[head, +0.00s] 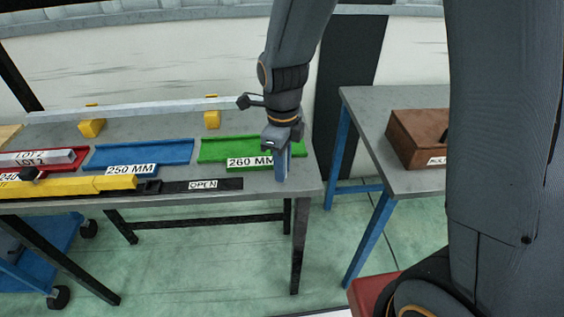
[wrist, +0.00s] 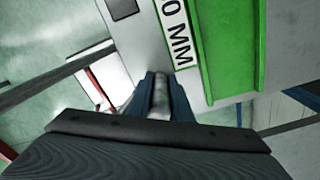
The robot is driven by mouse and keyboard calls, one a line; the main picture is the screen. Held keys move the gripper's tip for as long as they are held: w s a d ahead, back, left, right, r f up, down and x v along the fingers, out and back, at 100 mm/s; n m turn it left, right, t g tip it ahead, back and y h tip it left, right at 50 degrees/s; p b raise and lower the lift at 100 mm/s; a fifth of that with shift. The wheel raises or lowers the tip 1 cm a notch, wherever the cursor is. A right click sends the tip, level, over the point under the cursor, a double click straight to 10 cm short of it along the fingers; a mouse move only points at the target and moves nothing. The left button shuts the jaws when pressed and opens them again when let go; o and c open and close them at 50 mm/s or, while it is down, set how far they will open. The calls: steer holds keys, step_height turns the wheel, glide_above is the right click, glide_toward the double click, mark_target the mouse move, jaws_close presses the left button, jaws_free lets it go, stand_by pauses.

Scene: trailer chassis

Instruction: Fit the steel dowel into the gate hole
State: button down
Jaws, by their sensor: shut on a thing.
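My gripper (head: 283,174) points down at the right front corner of the grey workbench, just right of the green tray's 260 MM label. In the wrist view my gripper (wrist: 159,82) is shut on the steel dowel (wrist: 160,98), a short grey cylinder between the blue fingers. The dowel cannot be made out in the head view. A yellow bar (head: 75,186), which looks like the gate, lies along the bench's front edge at left. A black strip labelled OPEN (head: 203,184) runs on from its right end. My gripper is apart from both. I cannot make out the gate hole.
The green tray (head: 214,150), blue tray (head: 150,153) and red tray (head: 77,162) line the workbench (head: 265,188). A pale rail (head: 155,107) and yellow blocks (head: 92,128) stand behind. A brown box (head: 416,138) sits on a second table at right, across a gap.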

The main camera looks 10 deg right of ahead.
step_height(320, 180, up, 10)
steer(key=shift+w+f+b, duration=0.1)
steer(key=shift+f+b, duration=0.1)
steer(key=shift+b, duration=0.6)
steer(key=shift+r, duration=0.25)
steer(key=w+d+f+n, duration=0.1)
steer(key=w+n, duration=0.1)
steer(key=n, duration=0.1)
steer(key=w+d+f+n, duration=0.1)
steer(key=w+d+n, duration=0.1)
steer(key=n, duration=0.1)
steer(key=w+d+f+n, duration=0.1)
steer(key=w+d+n, duration=0.1)
steer(key=w+n, duration=0.1)
steer(key=w+d+f+n, duration=0.5)
steer(key=w+d+n, duration=0.2)
steer(key=n, duration=0.4)
steer(key=shift+w+d, duration=0.15)
steer(key=shift+d, duration=0.3)
